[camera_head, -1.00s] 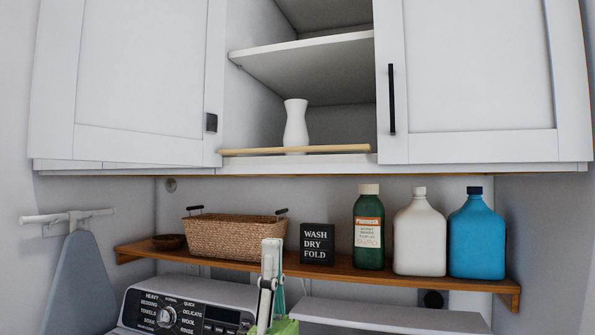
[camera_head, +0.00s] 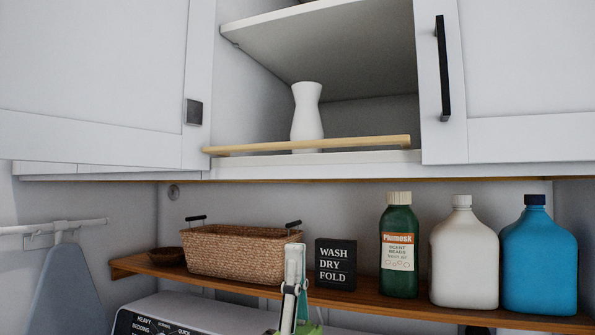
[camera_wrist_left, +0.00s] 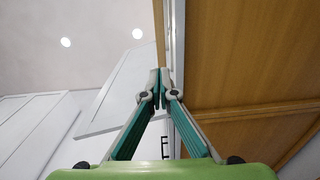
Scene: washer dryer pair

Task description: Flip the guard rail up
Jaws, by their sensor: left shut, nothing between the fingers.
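The guard rail (camera_head: 350,143) is a thin pale wooden strip. It lies low across the front of the open middle cabinet bay, in front of the foot of a white vase (camera_head: 307,112). My left gripper (camera_head: 294,252) points up from the bottom of the head view, below the rail and apart from it in the picture. Its fingers are shut with nothing between them, as the left wrist view (camera_wrist_left: 160,86) shows. In that view a narrow wooden strip shows just above the fingertips; I cannot tell if it is the rail. My right gripper is not in view.
Cabinet doors flank the bay, the right one with a black handle (camera_head: 443,70). Below, a wooden shelf (camera_head: 350,300) holds a woven basket (camera_head: 240,252), a black sign (camera_head: 336,264), a green bottle (camera_head: 399,250), a white jug (camera_head: 464,255) and a blue jug (camera_head: 540,260).

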